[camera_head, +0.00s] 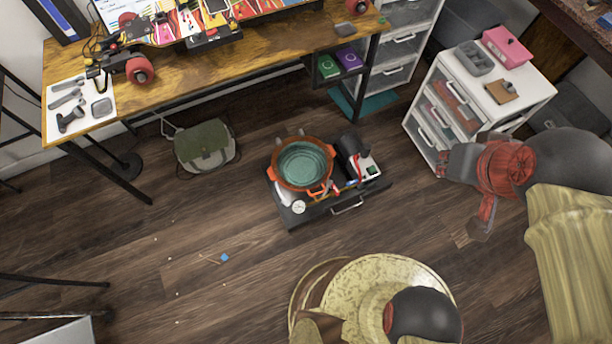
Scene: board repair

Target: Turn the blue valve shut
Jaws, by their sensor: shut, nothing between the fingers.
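I cannot make out a blue valve for certain. A small blue piece (224,258) lies on the wooden floor at the left, beside a thin brown strip. A dark box unit (320,212) stands on the floor at the centre, with an orange-rimmed pot (303,164), a gauge (299,207) and small fittings on top; a valve among them is too small to tell.
A white drawer unit (430,142) stands close behind my arm. A wooden desk (215,72) with tools and a skateboard runs along the back. A green bag (206,147) lies left of the box unit. The floor in front of the box unit is open.

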